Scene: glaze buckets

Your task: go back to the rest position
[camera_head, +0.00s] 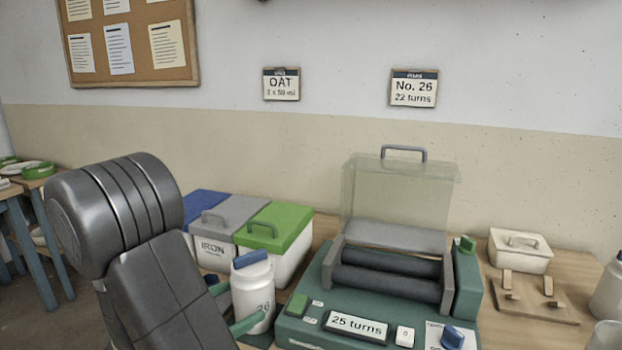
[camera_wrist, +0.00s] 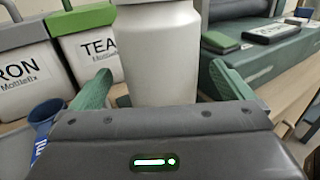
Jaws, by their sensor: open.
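My gripper (camera_head: 232,307) is open, with its green fingers low beside a white bottle (camera_head: 253,290) that has a blue cap and a partly legible number. In the wrist view my gripper (camera_wrist: 160,88) has one finger on each side of the bottle (camera_wrist: 158,50), with a small gap visible at the left finger. The bottle stands upright at the left of the roller machine; its base is partly hidden. My dark arm fills the lower left of the head view.
The green roller machine (camera_head: 320,285) reads "25 turns", its clear cover (camera_head: 400,195) raised. Lidded buckets, blue, grey (camera_head: 222,215) and green (camera_head: 275,225), stand behind the bottle. A blue cup (camera_wrist: 45,115) is left of my gripper. A white box (camera_head: 520,255) and wooden rack (camera_head: 535,300) lie right.

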